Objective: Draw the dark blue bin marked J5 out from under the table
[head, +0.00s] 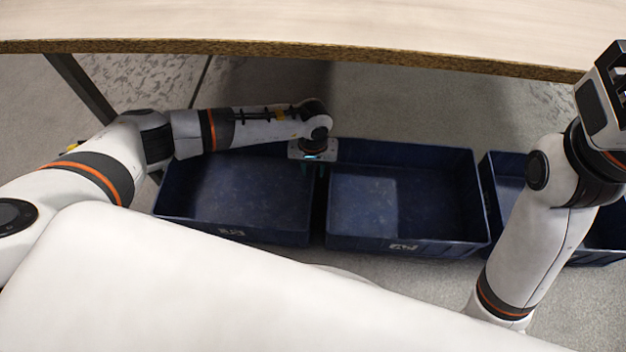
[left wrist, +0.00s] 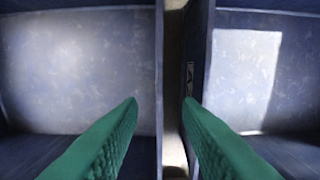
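Two dark blue bins stand side by side on the floor by the table (head: 300,50): a left bin (head: 232,190) and a middle bin (head: 365,205). Both look empty. Each has a pale front label, too small to read, so I cannot tell which is J5. My left gripper (head: 313,170) points down at the narrow gap between them. In the left wrist view its green fingers (left wrist: 160,101) are apart, one over the left bin's (left wrist: 80,70) inside, the other by the middle bin's (left wrist: 208,60) near wall. Nothing shows gripped. My right gripper (head: 612,88) is raised at the right edge, partly cut off.
A third dark blue bin (head: 507,168) stands at the right, partly hidden by my right arm. The table's edge crosses above the bins. A dark table leg (head: 80,88) stands at the left. Grey floor shows behind the bins and in front of the middle one.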

